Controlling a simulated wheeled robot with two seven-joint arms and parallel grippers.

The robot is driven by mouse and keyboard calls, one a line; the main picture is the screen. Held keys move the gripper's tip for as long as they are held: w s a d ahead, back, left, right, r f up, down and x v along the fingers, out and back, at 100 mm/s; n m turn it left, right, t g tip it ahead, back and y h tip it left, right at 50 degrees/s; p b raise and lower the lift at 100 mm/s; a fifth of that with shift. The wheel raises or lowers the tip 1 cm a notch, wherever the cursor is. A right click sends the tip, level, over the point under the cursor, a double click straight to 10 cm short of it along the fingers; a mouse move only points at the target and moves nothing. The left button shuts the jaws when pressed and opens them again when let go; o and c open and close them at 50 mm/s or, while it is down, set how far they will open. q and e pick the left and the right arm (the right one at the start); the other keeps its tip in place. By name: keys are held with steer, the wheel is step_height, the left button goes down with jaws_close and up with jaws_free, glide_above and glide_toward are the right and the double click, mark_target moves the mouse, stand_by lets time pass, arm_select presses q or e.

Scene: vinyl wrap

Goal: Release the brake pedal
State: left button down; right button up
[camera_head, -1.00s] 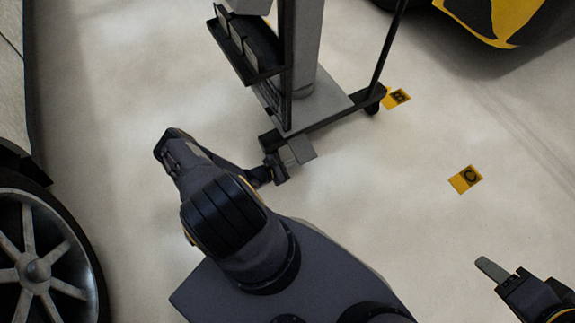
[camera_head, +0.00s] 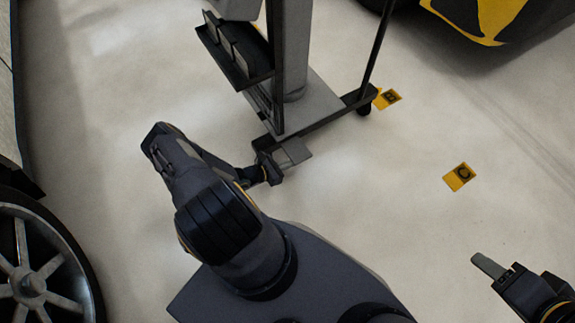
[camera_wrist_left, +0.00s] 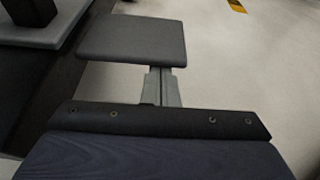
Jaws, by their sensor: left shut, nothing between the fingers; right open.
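The brake pedal is a flat grey plate (camera_head: 296,151) low at the base of the wheeled stand. It also shows in the left wrist view as a grey rectangular plate (camera_wrist_left: 130,38). My left gripper (camera_head: 280,163) is low beside the pedal's near side. In the left wrist view its fingers (camera_wrist_left: 160,84) are shut together and empty, and they end at the pedal's near edge. Their tips may be under the plate; I cannot tell if they touch it. My right gripper (camera_head: 487,264) is open at the lower right, far from the pedal.
The stand (camera_head: 292,60) has a black tray (camera_head: 237,60), dark base bars and a caster. A car wheel (camera_head: 38,262) is at the left. A yellow-and-black vehicle (camera_head: 497,18) is at the upper right. Yellow floor markers B (camera_head: 388,98) and C (camera_head: 459,177) lie on open floor.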

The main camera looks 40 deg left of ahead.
arm_select(q)
steer(key=shift+r+n+p, duration=0.35)
steer(key=shift+r+n, duration=0.05)
steer(key=shift+r, duration=0.5)
arm_select(e)
steer(key=shift+r, duration=0.35)
arm_select(q)
steer(key=shift+a+r, duration=0.15)
